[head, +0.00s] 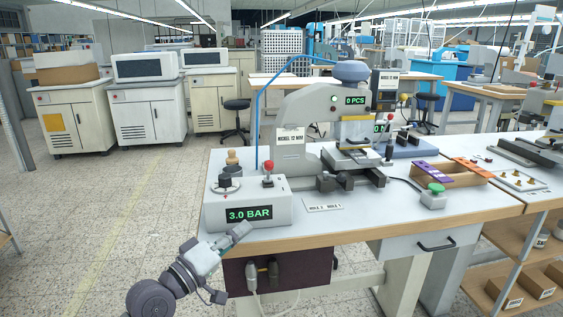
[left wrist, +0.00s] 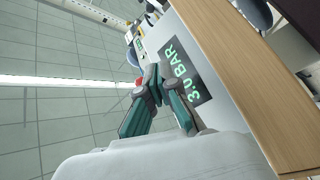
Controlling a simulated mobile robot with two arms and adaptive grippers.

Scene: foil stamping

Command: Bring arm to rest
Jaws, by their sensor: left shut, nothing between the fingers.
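My left arm comes in from the bottom left in the head view. Its gripper (head: 241,231) is shut and empty, in front of the grey control box (head: 203,208) with the green "3.0 BAR" display. In the left wrist view the two fingers of my left gripper (left wrist: 152,74) meet at their tips, with the "3.0 BAR" display (left wrist: 187,73) behind them. I cannot tell whether the gripper touches the box or the table edge. My right gripper is in neither view.
The control box carries a red-knobbed lever (head: 268,168) and a dark knob. The stamping press (head: 308,112) stands behind it on the white table (head: 460,200). A green button (head: 435,188) and a wooden tray (head: 470,178) are at right. Open floor (head: 110,230) lies left.

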